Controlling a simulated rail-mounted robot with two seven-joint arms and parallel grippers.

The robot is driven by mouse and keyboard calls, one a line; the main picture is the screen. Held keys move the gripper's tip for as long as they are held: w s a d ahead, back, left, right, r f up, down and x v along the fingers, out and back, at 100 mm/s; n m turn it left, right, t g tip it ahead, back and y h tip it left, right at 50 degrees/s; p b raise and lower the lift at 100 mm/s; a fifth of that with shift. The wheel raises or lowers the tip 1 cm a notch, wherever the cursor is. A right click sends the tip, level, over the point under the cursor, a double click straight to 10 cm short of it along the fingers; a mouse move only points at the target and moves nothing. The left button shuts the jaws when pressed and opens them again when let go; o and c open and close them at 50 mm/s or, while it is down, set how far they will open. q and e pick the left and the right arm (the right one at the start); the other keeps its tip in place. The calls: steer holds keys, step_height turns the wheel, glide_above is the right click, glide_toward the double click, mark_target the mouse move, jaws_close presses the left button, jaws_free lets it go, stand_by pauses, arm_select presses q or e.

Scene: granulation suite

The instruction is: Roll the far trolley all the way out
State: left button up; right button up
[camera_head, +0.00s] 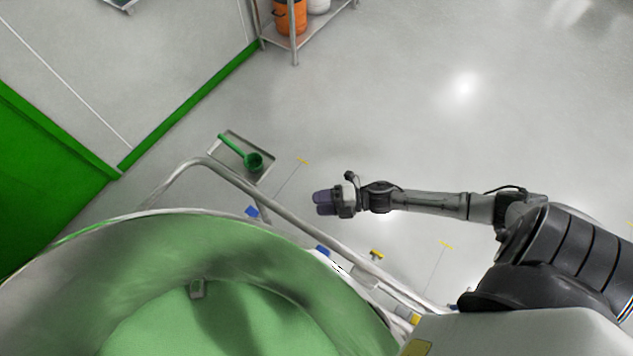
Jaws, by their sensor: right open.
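A trolley with a bent metal handle rail (285,220) shows at the lower left. A large round steel vessel with a green-looking inside (230,270) sits beside the rail and fills the lower left. I cannot tell whether this is the far trolley; its wheels are hidden. My right gripper (319,203) comes in from the right, with its dark purple fingers pointing left. It is open and empty, a little right of the rail in the picture and apart from it. My left gripper is out of view.
A small tray (261,151) holding a green scoop (252,160) is beyond the rail. A metal rack (312,31) with an orange drum (290,16) stands at the top. A green-edged wall (190,103) bounds the left.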

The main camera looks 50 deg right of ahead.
steer(key=s+d+f+n+g+y+b, duration=0.2)
steer(key=d+f+n+g+y+b, duration=0.15)
steer(key=f, duration=0.35)
steer(key=n+g+b, duration=0.4)
steer(key=n+b, duration=0.1)
glide_toward(317, 235)
steer(key=shift+y, duration=0.35)
steer(key=w+a+f, duration=0.1)
steer(key=a, duration=0.1)
steer(key=w+a+f, duration=0.1)
steer(key=a, duration=0.2)
steer(key=w+a+f, duration=0.1)
steer(key=a, duration=0.2)
steer(key=shift+f, duration=0.35)
steer(key=shift+a+f+b, duration=0.1)
steer(key=shift+a+b, duration=0.2)
steer(key=shift+a, duration=0.25)
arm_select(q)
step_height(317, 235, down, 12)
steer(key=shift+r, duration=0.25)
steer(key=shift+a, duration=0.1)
arm_select(e)
steer(key=shift+c, duration=0.3)
steer(key=c, duration=0.6)
jaws_close()
